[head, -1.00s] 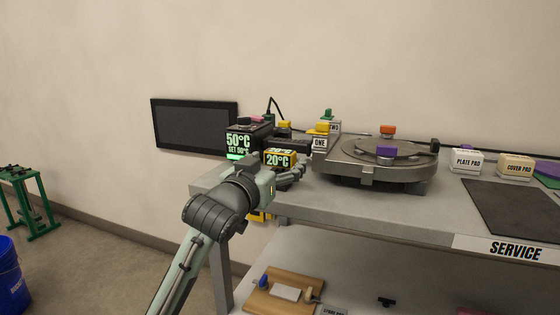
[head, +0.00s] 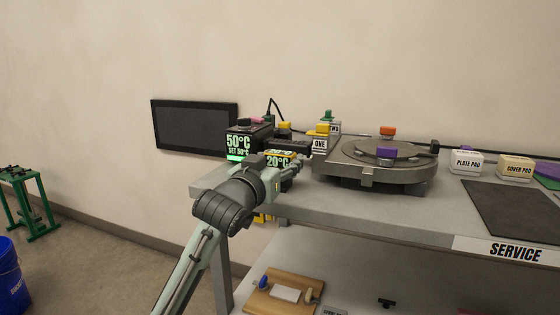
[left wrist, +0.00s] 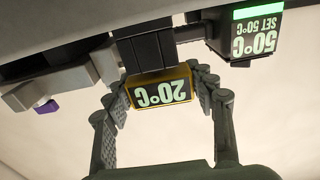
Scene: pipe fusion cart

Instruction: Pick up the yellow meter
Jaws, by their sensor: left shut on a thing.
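The yellow meter (head: 279,154) is a small box with a yellow rim and a dark face reading 20°C. It is at the left end of the cart top, and my gripper hides its lower part in the head view. In the left wrist view the meter (left wrist: 160,92) appears upside down between my finger pads, against a black block. My left gripper (left wrist: 163,84) is shut on its two sides; it also shows in the head view (head: 284,174). My right gripper is not in view.
The 50°C unit (head: 239,143) stands just left of the meter. The block marked ONE (head: 319,146) and a round grey plate device (head: 350,168) stand to the right. The cart top's front edge (head: 345,212) is near my arm. A dark wall screen (head: 194,125) hangs behind.

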